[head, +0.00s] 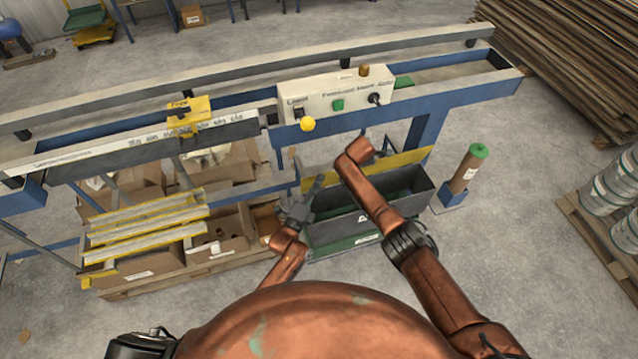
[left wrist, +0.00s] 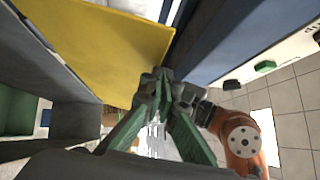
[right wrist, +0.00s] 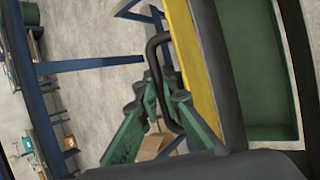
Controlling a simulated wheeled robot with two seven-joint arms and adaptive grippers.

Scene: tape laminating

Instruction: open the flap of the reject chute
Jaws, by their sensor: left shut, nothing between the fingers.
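The reject chute (head: 345,222) is a dark, open-topped box with a green inside, below the machine's front rail. Its yellow flap (head: 408,160) stands raised along the back edge, and the box opening shows. The flap also shows large in the left wrist view (left wrist: 115,45) and edge-on in the right wrist view (right wrist: 192,60). A black bar handle (right wrist: 153,55) sticks out from the flap. My right gripper (right wrist: 163,85) has its fingers closed around this handle; in the head view my arm hides it. My left gripper (left wrist: 163,80) is shut and empty, near the flap's edge.
A control box (head: 335,92) with knobs sits on the rail above. A brown post with a green top (head: 468,168) stands right of the chute. Cardboard boxes (head: 212,240) on a pallet are to the left. My right arm crosses over the chute.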

